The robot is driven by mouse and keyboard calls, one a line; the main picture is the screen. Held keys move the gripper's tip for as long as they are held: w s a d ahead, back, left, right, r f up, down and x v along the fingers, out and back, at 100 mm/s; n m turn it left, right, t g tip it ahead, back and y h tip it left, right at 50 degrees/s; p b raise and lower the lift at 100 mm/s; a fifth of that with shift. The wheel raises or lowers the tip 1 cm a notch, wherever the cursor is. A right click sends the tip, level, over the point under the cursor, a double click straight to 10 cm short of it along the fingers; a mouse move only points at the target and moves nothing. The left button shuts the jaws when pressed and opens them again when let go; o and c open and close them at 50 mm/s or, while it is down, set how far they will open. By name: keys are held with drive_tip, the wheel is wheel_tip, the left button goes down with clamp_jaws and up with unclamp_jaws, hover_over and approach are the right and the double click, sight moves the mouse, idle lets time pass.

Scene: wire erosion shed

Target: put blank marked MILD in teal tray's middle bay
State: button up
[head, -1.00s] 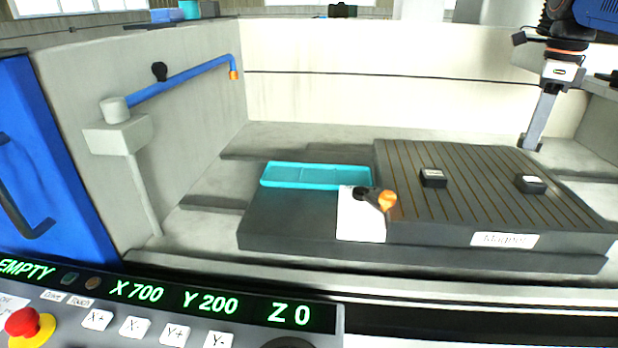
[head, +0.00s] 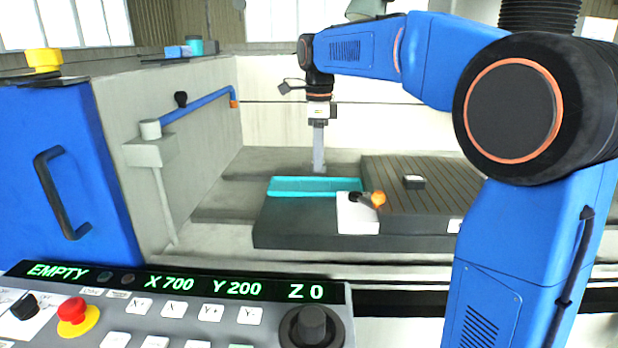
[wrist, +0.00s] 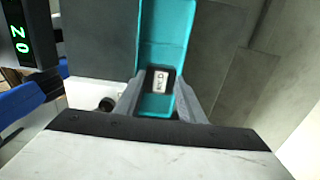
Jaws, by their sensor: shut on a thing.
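My gripper (head: 318,170) points down above the teal tray (head: 290,189), near its back edge in the head view. In the wrist view my gripper (wrist: 160,98) is shut on a small dark blank (wrist: 159,79) with a white label. The label's letters are small and sideways; I cannot read them surely as MILD. The teal tray (wrist: 166,28) lies below the blank and runs away from it. Faint dividers show in the tray, but I cannot tell which bay is under the blank.
Another dark blank (head: 414,182) sits on the grooved plate (head: 440,205) right of the tray. A white block (head: 357,215) with an orange-knobbed lever (head: 378,199) stands at the tray's front right. A blue pipe (head: 195,89) runs along the left wall. My arm hides the plate's right side.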

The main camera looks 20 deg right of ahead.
sight(316, 187)
drive_tip(key=shift+a+f, duration=0.35)
drive_tip(key=shift+f, duration=2.15)
drive_tip(key=shift+d+f, duration=0.1)
drive_tip(key=shift+f, duration=0.05)
drive_tip(key=o, duration=1)
drive_tip(key=shift+o, duration=0.2)
wheel_tip(316, 187, up, 12)
drive_tip(key=shift+r, duration=0.15)
